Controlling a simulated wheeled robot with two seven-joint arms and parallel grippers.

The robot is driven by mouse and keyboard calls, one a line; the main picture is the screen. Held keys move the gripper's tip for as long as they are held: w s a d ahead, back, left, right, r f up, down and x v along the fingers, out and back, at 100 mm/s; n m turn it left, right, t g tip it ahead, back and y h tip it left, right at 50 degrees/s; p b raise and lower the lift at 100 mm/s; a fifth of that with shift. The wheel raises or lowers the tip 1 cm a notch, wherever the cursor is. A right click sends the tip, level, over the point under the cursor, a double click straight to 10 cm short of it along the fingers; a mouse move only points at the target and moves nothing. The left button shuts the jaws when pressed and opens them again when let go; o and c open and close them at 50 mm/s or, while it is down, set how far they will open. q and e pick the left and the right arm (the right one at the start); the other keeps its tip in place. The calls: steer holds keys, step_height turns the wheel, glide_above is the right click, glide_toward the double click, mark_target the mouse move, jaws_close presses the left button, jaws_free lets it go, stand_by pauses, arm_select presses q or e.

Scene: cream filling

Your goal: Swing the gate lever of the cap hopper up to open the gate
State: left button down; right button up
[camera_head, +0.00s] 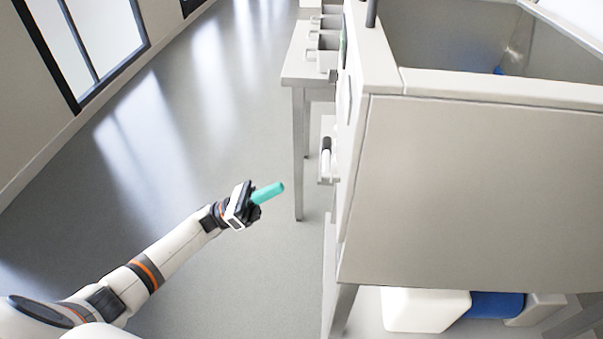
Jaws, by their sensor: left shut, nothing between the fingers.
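A large beige machine with an open-topped bin (470,190) fills the right side; it seems to be the cap hopper. A small lever-like part with a dark grip (326,147) sticks out from its left face, above a small bracket. It may be the gate lever, but it is too small and edge-on to tell its position. My left gripper (270,192) points right with its teal fingers shut and empty. In the picture it is left of and below that part, apart from the machine. My right gripper is out of view.
A steel table (299,72) with several small metal containers stands behind the machine. Under the machine lie a white box (424,309) and a blue object (496,305). A bit of blue (498,71) shows inside the bin. The grey floor (190,130) at left is clear.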

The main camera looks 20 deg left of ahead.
mark_target(326, 157)
arm_select(q)
steer(key=m+g, duration=0.1)
steer(key=m, duration=0.1)
steer(key=s+r+m+g+h, duration=0.1)
steer(key=m+g, duration=0.1)
steer(key=shift+s+r+h, duration=0.1)
steer(key=shift+r+h, duration=0.1)
steer(key=shift+h, duration=0.1)
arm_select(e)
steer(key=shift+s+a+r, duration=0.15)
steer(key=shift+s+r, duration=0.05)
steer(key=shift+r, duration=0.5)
